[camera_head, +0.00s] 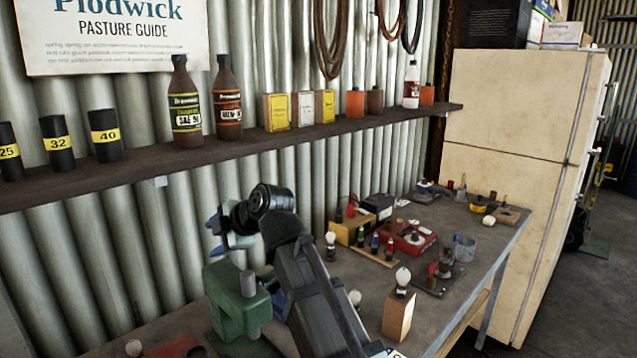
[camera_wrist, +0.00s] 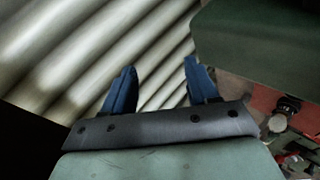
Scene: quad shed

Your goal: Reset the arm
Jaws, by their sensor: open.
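My gripper (camera_wrist: 158,84) shows in the wrist view with its two blue fingers spread apart and nothing between them. Behind the fingers is the corrugated metal wall. In the head view my arm (camera_head: 305,270) rises from the bottom of the picture and bends left, with the gripper end (camera_head: 222,228) partly hidden behind the wrist, near the wall and below the shelf. A green vise-like block (camera_head: 230,300) stands on the bench just below the gripper end. In the wrist view a dark green surface (camera_wrist: 265,35) fills the upper right, close to the right finger.
The workbench (camera_head: 455,290) holds a wooden block with a bulb (camera_head: 398,312), a red box (camera_head: 408,238) and several small items. A shelf (camera_head: 130,165) with bottles (camera_head: 185,105) and canisters runs along the wall above my arm. A cream fridge (camera_head: 515,150) stands at the right.

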